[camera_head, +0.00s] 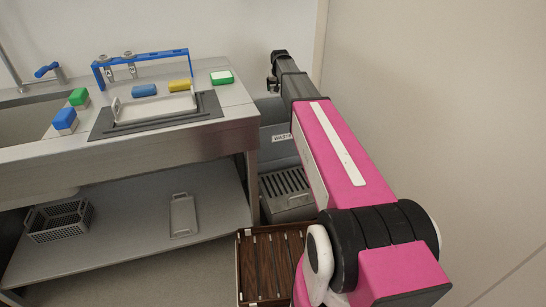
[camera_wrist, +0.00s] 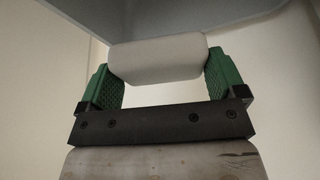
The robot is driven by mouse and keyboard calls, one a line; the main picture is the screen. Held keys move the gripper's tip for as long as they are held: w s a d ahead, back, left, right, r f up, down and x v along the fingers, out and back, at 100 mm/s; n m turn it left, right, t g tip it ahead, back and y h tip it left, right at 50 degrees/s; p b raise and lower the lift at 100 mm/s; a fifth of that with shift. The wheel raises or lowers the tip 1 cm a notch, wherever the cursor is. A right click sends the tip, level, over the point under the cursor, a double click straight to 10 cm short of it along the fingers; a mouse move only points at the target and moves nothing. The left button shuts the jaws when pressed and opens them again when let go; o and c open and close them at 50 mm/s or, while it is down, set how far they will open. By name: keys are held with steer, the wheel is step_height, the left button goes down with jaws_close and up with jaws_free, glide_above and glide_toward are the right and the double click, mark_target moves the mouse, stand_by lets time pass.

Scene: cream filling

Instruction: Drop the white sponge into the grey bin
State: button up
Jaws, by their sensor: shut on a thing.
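The white sponge (camera_wrist: 155,58) is in the wrist view, held crosswise between the green pads of my gripper (camera_wrist: 160,74). My gripper is shut on it and covers its two ends. In the head view my gripper (camera_head: 275,80) is at the far end of my arm, right of the counter; the sponge cannot be made out there. The grey bin (camera_head: 275,152), with a white label, stands on the floor beside the counter's right end, partly hidden by my arm. A grey surface (camera_wrist: 190,14) above the sponge in the wrist view may be part of the bin; I cannot tell.
The steel counter (camera_head: 165,148) holds a tray (camera_head: 155,107), a blue rack (camera_head: 143,56), and blue, yellow and green blocks. A ribbed grey crate (camera_head: 288,190) and a brown slatted box (camera_head: 262,262) stand in front of the bin. A wall (camera_head: 450,130) bounds the right.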

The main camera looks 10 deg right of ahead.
step_height(320, 180, down, 6)
stand_by(0.6)
steer(key=o, duration=0.5)
steer(key=shift+o, duration=0.2)
steer(key=shift+r, duration=0.1)
steer(key=v, duration=1)
steer(key=shift+r, duration=0.25)
steer(key=shift+s, duration=0.1)
